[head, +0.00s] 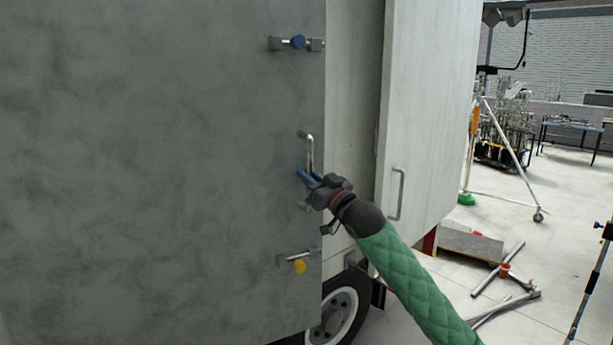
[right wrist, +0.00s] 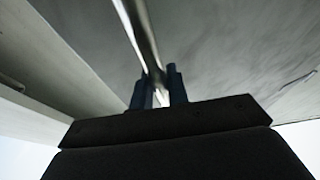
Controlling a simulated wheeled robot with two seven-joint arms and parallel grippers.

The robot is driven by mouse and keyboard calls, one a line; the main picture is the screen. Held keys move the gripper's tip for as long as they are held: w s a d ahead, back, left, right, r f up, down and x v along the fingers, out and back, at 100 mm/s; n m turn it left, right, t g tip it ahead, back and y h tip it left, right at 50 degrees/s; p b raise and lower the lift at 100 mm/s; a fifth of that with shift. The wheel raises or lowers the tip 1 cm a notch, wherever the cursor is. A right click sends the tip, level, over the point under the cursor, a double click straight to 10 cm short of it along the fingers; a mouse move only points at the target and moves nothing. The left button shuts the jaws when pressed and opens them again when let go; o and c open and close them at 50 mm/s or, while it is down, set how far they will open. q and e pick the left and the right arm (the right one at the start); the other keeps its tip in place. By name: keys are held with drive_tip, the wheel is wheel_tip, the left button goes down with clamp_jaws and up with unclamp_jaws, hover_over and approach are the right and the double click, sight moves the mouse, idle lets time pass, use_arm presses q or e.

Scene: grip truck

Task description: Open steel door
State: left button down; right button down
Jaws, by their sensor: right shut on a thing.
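The grey steel door (head: 160,170) fills the left half of the head view, with its right edge beside the pale truck body. Its metal handle (head: 310,150) stands upright near that edge. My right gripper (head: 307,178) is at the lower part of the handle, with its blue fingers on either side of the bar. The right wrist view shows the handle bar (right wrist: 140,35) running down between the two fingers (right wrist: 158,90), shut on it. A blue-knobbed latch (head: 297,42) sits above the handle and a yellow-knobbed latch (head: 299,265) below it. My left gripper is not in view.
A second pale door (head: 430,110) with its own handle (head: 398,193) stands to the right. A truck wheel (head: 338,312) is below. Metal pipes (head: 505,285) lie on the floor at right, near a tripod stand (head: 515,160).

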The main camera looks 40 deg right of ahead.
idle(0.3)
drive_tip(key=s+a, duration=0.2)
drive_tip(key=s, duration=0.4)
drive_tip(key=shift+s, duration=0.15)
idle(0.4)
drive_tip(key=s+a, duration=0.2)
drive_tip(key=s, duration=0.4)
drive_tip(key=shift+a, duration=0.2)
idle(0.4)
